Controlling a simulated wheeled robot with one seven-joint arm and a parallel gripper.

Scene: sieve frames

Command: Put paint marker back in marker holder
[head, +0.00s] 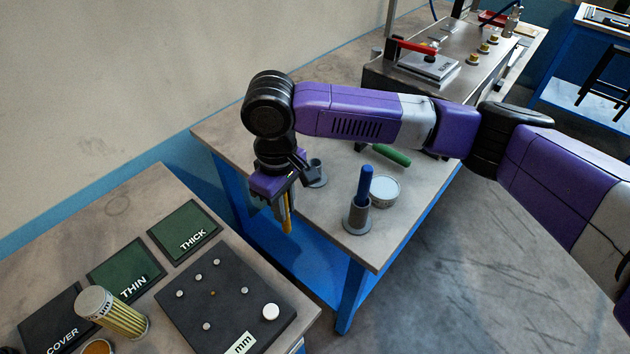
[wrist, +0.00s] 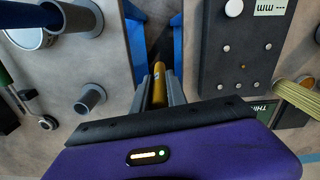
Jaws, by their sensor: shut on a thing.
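A yellow paint marker (head: 287,222) hangs roughly upright from my gripper (head: 284,203), lower end down, over the gap between the two tables. In the wrist view the marker (wrist: 159,82) shows between the two fingers (wrist: 160,95), which are shut on it. An empty grey cup-shaped holder (head: 317,174) stands on the far table, just right of my gripper and apart from it; it also shows in the wrist view (wrist: 90,97). A second grey holder (head: 356,219) stands nearer the table's front corner, with a blue marker (head: 366,186) upright in it.
A white round tin (head: 385,191) stands beside the blue marker's holder. A green-handled tool (head: 391,155) lies behind it. The near table carries a dark board with pegs (head: 225,293), green plates (head: 185,231) and a yellow ribbed cylinder (head: 112,312). A metal machine (head: 420,80) stands at the back right.

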